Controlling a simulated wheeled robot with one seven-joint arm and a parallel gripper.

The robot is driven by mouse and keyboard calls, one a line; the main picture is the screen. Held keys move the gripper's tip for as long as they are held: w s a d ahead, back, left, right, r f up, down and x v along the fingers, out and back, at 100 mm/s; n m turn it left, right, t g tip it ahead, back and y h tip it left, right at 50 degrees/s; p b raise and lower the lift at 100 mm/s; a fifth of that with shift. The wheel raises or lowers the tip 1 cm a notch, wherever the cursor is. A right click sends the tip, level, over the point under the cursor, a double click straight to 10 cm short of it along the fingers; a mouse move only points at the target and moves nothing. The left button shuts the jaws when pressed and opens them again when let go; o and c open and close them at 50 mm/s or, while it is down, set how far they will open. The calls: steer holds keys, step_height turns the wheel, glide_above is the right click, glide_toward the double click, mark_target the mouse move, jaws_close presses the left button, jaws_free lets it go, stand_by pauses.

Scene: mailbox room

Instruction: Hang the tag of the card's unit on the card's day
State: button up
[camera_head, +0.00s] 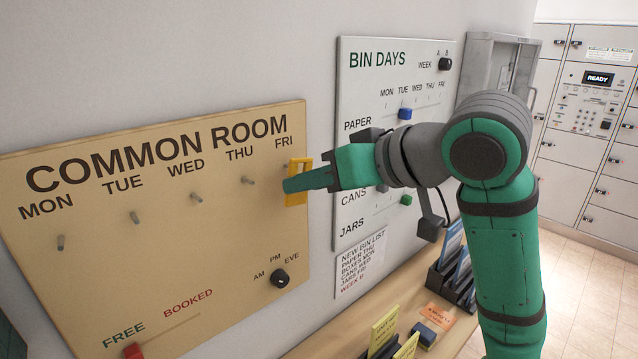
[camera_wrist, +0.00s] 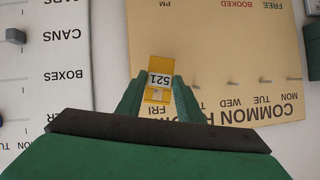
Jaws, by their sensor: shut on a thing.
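My gripper (camera_head: 288,185) is shut on a yellow tag (camera_head: 298,168) in front of the COMMON ROOM board (camera_head: 110,285), under its FRI heading. In the wrist view the tag (camera_wrist: 158,64) sits between the fingers and reads 521, upside down. Bare pegs show under MON (camera_head: 61,242), TUE (camera_head: 134,217), WED (camera_head: 196,197) and THU (camera_head: 248,180). The FRI peg is hidden behind the tag and fingers. I cannot tell whether the tag is around that peg. An orange card (camera_head: 440,316) lies on the shelf, its text too small to read.
The BIN DAYS board (camera_head: 365,75) with sliders hangs to the right, partly behind my arm. A dial (camera_head: 281,278) and a red slider (camera_head: 132,351) stand out from the lower COMMON ROOM board. Yellow cards (camera_head: 385,328) and a dark rack (camera_head: 455,280) stand on the shelf below.

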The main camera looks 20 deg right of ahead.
steer(key=shift+r+x, duration=0.2)
steer(key=shift+x, duration=1.4)
steer(key=shift+w+d, duration=0.1)
steer(key=shift+w, duration=0.15)
steer(key=o, duration=1)
steer(key=shift+o, duration=0.2)
steer(key=v, duration=1)
steer(key=shift+s, duration=0.4)
